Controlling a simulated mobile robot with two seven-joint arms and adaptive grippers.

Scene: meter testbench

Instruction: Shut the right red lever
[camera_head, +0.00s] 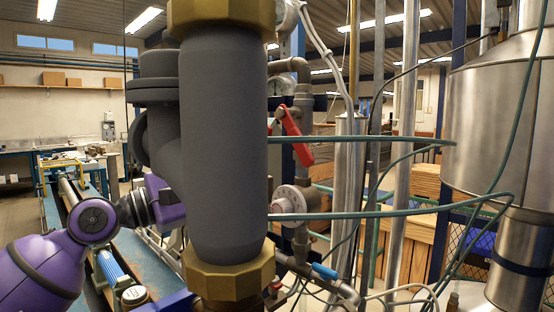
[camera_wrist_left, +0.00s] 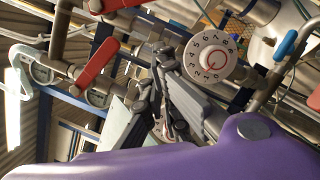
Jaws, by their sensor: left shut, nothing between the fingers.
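A red lever (camera_head: 291,135) hangs at a slant on a grey valve, right of the big grey pipe in the head view. I cannot tell for certain which of these matches the head view's lever. My left gripper (camera_wrist_left: 160,52) is shut and empty in the wrist view. It appears between the nearer lever and the white dial; contact with either cannot be made out. In the head view it is hidden behind the pipe. My right gripper is not in view.
The thick grey pipe (camera_head: 222,150) with brass collars blocks much of the head view. A white numbered dial (camera_wrist_left: 210,58) sits beside the gripper. Green hoses (camera_head: 370,212) cross to a steel tank (camera_head: 495,120) at right. A blue handle (camera_head: 325,271) is low down.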

